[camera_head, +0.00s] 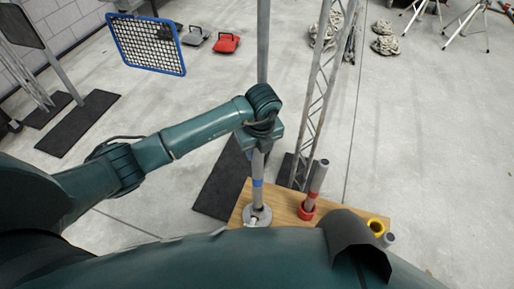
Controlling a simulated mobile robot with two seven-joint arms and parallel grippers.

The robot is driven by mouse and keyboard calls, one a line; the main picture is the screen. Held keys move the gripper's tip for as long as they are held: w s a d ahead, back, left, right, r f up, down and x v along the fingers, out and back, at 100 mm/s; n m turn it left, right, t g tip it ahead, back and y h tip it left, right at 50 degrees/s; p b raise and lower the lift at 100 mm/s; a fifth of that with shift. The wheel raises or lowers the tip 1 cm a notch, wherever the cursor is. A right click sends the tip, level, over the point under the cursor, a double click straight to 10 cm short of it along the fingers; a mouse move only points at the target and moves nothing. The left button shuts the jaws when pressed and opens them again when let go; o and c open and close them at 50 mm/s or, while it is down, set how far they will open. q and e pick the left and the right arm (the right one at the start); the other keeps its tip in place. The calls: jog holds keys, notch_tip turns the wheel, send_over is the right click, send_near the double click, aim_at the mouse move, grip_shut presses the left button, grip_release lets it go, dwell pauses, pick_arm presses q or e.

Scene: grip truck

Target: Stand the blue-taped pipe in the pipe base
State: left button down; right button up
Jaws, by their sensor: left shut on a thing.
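The blue-taped pipe (257,183) is a grey tube with a blue band around its middle. My left gripper (262,145) is shut on its upper part, and the pipe is about upright. The pipe base (262,219) is a round grey disc on a wooden board. The pipe's lower end meets the middle of the base; I cannot tell how deep it sits. My left arm reaches in from the left. My right gripper is not in view.
On the wooden board (284,213), a red-taped pipe (318,180) stands to the right in a red collar (306,211). A lattice truss (322,95) stands behind. A blue-framed grid panel (148,44) is at upper left.

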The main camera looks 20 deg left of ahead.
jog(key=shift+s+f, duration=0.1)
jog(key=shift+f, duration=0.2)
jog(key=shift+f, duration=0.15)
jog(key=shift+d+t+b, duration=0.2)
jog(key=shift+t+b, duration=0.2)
jog(key=shift+b, duration=0.85)
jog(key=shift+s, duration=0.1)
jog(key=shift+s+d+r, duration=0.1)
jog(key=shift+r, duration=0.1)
